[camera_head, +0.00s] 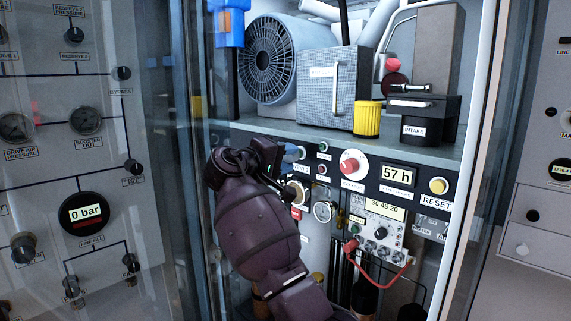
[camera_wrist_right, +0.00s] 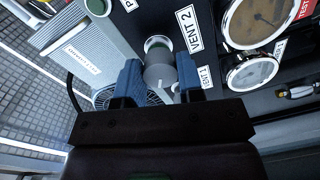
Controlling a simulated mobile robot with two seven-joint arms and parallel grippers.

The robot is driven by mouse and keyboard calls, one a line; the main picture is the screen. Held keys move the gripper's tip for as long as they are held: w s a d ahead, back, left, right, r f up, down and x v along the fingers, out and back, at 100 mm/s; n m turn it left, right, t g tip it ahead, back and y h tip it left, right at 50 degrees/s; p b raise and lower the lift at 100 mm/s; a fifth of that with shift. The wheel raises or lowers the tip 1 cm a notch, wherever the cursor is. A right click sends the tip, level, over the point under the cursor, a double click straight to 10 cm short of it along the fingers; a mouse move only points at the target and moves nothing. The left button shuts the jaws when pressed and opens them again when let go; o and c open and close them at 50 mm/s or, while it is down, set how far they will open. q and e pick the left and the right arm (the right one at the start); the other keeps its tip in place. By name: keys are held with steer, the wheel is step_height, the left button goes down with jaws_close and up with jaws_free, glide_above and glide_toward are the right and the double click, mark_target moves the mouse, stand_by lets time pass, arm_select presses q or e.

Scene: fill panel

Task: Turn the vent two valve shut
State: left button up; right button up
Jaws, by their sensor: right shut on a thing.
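The vent two valve (camera_wrist_right: 160,74) is a grey round knob on the dark panel, beside the "VENT 2" label (camera_wrist_right: 188,29). My right gripper (camera_wrist_right: 159,79) has its two blue fingers on either side of the knob and is shut on it. A pale mark shows on the knob's face. In the head view my right gripper (camera_head: 294,153) is at the left end of the dark panel strip, and my wrist and hand hide most of the knob there. My left gripper is not in view.
A "VENT 1" label (camera_wrist_right: 205,77) and two round gauges (camera_wrist_right: 251,72) sit close to the right of my fingers in the wrist view. A red knob (camera_head: 352,163), a "57 h" display (camera_head: 397,174) and a yellow reset button (camera_head: 438,185) line the strip. A red cable (camera_head: 378,282) hangs below.

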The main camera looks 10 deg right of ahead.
steer(key=m+b, duration=0.2)
steer(key=m, duration=0.1)
steer(key=shift+f+m, duration=0.3)
steer(key=m+b, duration=0.2)
steer(key=m, duration=0.3)
steer(key=shift+w+f+t+b, duration=0.1)
steer(key=shift+w+t+b, duration=0.05)
steer(key=shift+t+b, duration=0.2)
steer(key=shift+m, duration=0.3)
steer(key=shift+m+b, duration=0.6)
steer(key=shift+m, duration=0.2)
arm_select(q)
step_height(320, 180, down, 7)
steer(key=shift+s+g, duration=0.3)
arm_select(e)
steer(key=shift+m, duration=0.3)
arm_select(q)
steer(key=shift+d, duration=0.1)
arm_select(e)
steer(key=shift+r, duration=0.2)
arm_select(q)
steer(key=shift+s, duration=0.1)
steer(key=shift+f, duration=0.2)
arm_select(e)
steer(key=o, duration=0.9)
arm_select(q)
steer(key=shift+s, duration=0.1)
